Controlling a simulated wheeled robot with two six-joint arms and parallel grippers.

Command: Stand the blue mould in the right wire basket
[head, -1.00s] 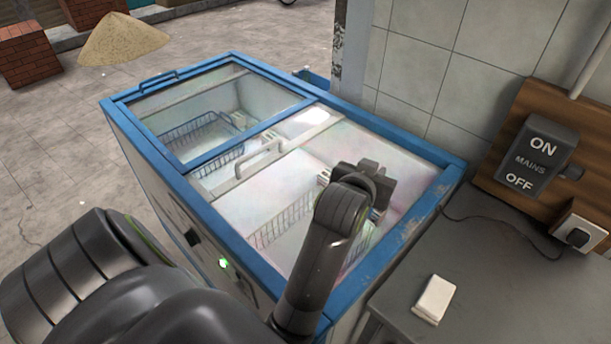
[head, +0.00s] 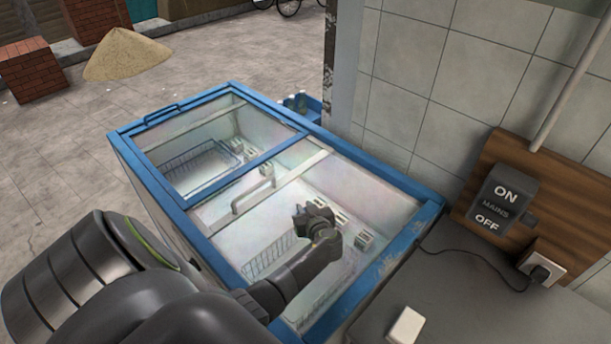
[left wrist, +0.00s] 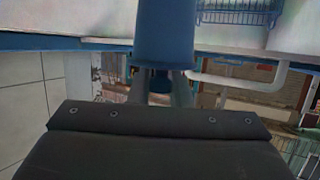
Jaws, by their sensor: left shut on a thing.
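My left gripper (head: 315,215) is over the right half of the blue-framed chest freezer (head: 428,212). In the left wrist view its fingers (left wrist: 161,86) are shut on the narrow end of the blue mould (left wrist: 164,35), whose wide body extends away from the jaws. In the head view I cannot make out the mould behind my gripper and wrist. The right wire basket (head: 268,256) is inside the freezer, left of and below my wrist, and partly covered by my arm. My right gripper is not in view.
A left wire basket (head: 190,165) sits in the far-left half. A white handle (head: 252,192) stands between the halves. Several small pale blocks, one at the right (head: 364,240), are near my gripper. A grey counter (head: 450,300) with a white block (head: 406,326) adjoins the freezer.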

